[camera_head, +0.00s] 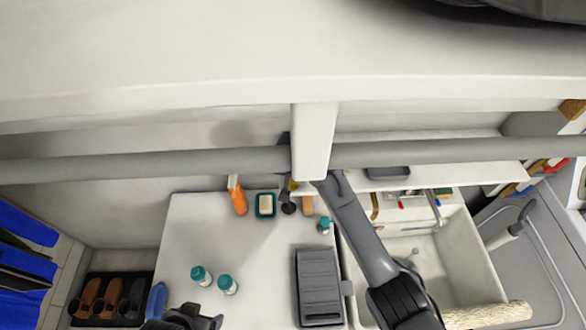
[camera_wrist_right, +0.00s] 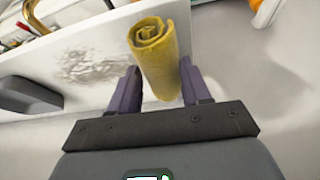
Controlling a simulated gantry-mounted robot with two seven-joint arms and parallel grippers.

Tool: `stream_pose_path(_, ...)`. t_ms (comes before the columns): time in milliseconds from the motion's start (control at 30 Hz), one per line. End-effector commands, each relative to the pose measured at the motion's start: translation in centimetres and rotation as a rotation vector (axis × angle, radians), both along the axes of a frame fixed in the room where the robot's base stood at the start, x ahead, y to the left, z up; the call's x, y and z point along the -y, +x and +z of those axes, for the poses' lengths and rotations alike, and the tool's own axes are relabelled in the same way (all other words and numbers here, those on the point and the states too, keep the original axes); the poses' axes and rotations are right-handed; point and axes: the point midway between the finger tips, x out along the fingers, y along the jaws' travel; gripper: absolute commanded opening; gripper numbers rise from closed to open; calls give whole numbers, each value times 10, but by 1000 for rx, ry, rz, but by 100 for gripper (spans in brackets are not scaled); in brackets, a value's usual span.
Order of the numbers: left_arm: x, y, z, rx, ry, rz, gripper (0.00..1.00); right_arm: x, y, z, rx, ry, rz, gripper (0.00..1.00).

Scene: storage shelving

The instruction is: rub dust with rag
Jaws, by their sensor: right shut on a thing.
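In the right wrist view, a rolled yellow rag (camera_wrist_right: 155,62) stands between the two purple fingers of my right gripper (camera_wrist_right: 159,67), which is shut on it. A grey scribbled patch of dust (camera_wrist_right: 90,68) lies on a white surface (camera_wrist_right: 50,98) to the left of the rag, apart from it. In the head view my right arm reaches up to the white shelf bracket (camera_head: 315,140). A bit of the yellow rag (camera_head: 293,186) shows beside the bracket, which hides most of the gripper. A dark part of my left arm shows at the bottom edge; its fingers are not clear.
A grey rail (camera_head: 150,165) runs across the view. Below it a white counter (camera_head: 190,235) holds an orange bottle (camera_head: 238,200), a soap dish (camera_head: 265,206), teal-capped jars (camera_head: 201,275) and a grey box (camera_head: 319,285). A sink (camera_head: 465,265) is at right, shoes (camera_head: 110,298) at lower left.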

Motion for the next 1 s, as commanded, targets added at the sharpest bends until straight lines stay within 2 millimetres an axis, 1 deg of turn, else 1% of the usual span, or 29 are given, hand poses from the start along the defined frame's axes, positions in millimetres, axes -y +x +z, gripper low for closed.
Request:
stream_pose_path(267,2,0,0,2,-10,6,82,0,0,-2,0,0,0,23)
stream_pose_path(1000,-1,0,-7,2,4,-3,82,0,0,-16,0,0,0,23)
